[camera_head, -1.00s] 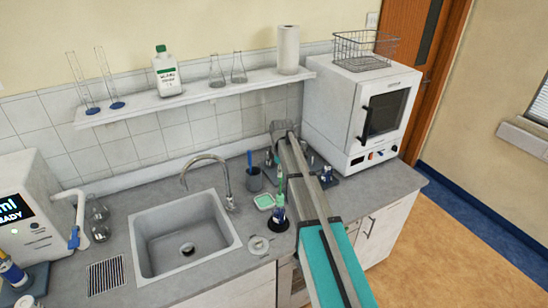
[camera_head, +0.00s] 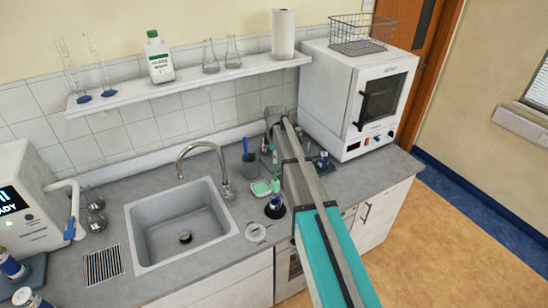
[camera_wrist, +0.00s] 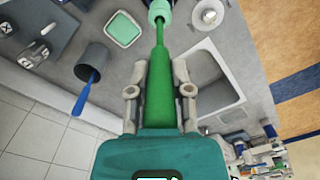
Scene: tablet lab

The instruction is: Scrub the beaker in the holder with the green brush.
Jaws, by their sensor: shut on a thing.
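My gripper (camera_wrist: 160,92) is shut on the green brush (camera_wrist: 160,65), with one finger on each side of its handle. The brush's thin end reaches the whitish glass beaker (camera_wrist: 158,8) at the top edge of the wrist view, where the brush and the beaker's mouth overlap. I cannot tell how deep the brush is. In the head view the beaker (camera_head: 275,207) stands low in its dark holder on the counter, with the green brush (camera_head: 275,158) above it. My arm hides the gripper and part of that spot there.
A grey cup (camera_head: 251,164) with a blue brush and a green dish (camera_head: 261,188) stand close by. The sink (camera_head: 183,225) is to the left, a white oven (camera_head: 335,100) to the right. A shelf (camera_head: 190,84) with glassware runs above.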

